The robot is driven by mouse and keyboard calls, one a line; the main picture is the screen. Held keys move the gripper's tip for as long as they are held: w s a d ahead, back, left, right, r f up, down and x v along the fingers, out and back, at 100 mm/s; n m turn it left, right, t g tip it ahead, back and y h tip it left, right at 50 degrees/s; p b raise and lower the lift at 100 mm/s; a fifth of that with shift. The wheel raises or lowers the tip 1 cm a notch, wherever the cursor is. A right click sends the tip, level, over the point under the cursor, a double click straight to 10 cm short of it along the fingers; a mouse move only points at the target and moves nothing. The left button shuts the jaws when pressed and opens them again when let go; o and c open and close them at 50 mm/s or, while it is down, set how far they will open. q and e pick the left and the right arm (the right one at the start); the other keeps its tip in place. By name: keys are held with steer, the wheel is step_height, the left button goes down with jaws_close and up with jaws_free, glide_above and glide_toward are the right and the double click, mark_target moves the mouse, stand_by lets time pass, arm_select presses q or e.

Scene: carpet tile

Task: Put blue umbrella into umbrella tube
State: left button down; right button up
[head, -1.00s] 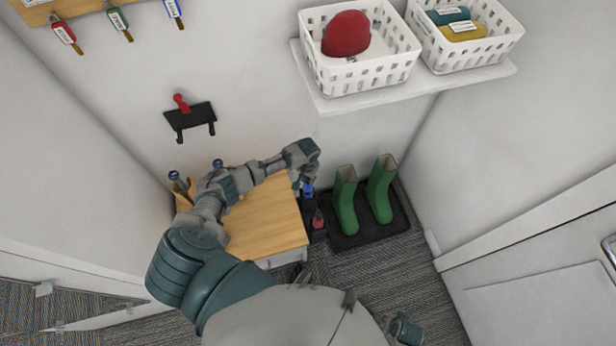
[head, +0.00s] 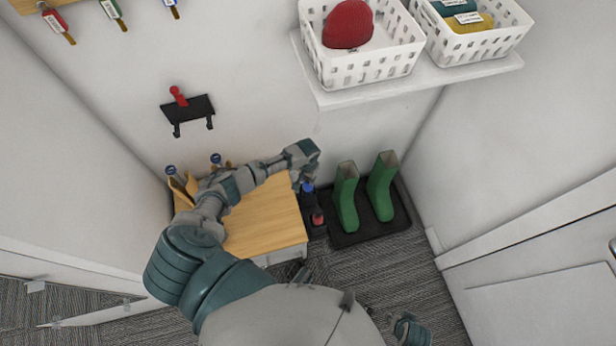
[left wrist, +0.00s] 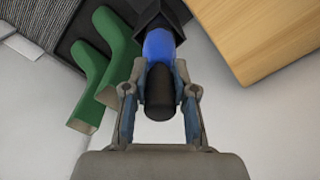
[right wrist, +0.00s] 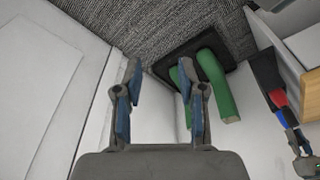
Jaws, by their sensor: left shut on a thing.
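The blue umbrella (head: 308,188) has a dark handle (left wrist: 160,98), and my left gripper (left wrist: 160,82) is shut around that handle. In the left wrist view its blue part (left wrist: 158,45) runs into the square mouth of the black umbrella tube (left wrist: 163,12). How deep it sits is hidden. In the head view the tube (head: 316,232) stands on the floor between bench and boots, with a red umbrella (head: 318,217) in it. The right wrist view shows the tube (right wrist: 264,72), red umbrella (right wrist: 278,98) and blue umbrella (right wrist: 283,120) at the right. My right gripper (right wrist: 160,70) is open and empty.
Green boots (head: 347,197) stand on a black tray (head: 372,232) right of the tube. A wooden bench (head: 265,222) is left of it. A wall shelf (head: 400,92) with white baskets (head: 372,68) is above. Carpet (head: 400,280) in front is clear.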

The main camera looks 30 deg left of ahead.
arm_select(q)
steer(key=shift+f, duration=0.3)
steer(key=shift+f+b, duration=0.5)
steer(key=shift+f, duration=0.25)
arm_select(e)
steer(key=shift+s+r, duration=0.15)
steer(key=shift+r, duration=0.85)
steer(key=shift+s+r, duration=0.15)
steer(key=shift+r, duration=0.85)
arm_select(q)
steer(key=c, duration=0.8)
jaws_free()
steer(key=shift+c, duration=0.2)
step_height(320, 180, up, 12)
steer(key=shift+f, duration=0.1)
